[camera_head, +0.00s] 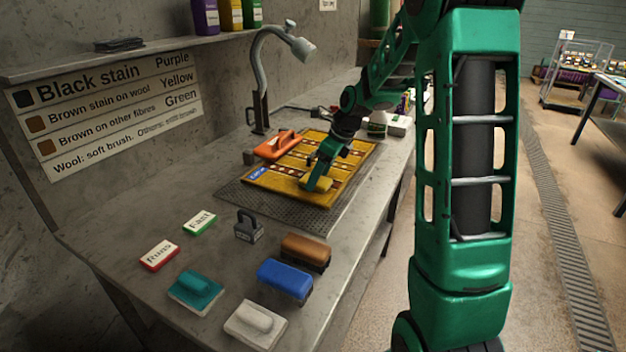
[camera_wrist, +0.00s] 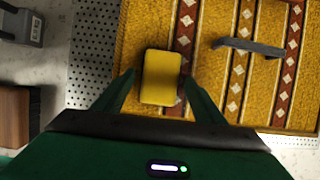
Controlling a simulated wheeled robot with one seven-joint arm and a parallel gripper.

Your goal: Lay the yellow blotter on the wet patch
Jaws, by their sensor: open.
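The yellow blotter (camera_wrist: 160,77) is a small rounded yellow block, lying on the ochre patterned rug (camera_wrist: 215,70). In the head view the blotter (camera_head: 320,184) shows near the front edge of the rug (camera_head: 262,183), partly behind my gripper (camera_head: 317,177). In the wrist view my gripper (camera_wrist: 158,84) is open, with one finger on each side of the blotter. I cannot tell whether the fingers touch it. No wet patch can be made out; whether one lies under the blotter is hidden.
An orange handled block (camera_head: 277,146) sits at the rug's back left edge. A grey bar-like thing (camera_wrist: 248,47) lies over the rug. A grey weight (camera_head: 248,228), brown brush (camera_head: 306,251), blue brush (camera_head: 285,280), teal block (camera_head: 196,290) and white block (camera_head: 256,325) stand on the bench nearer me.

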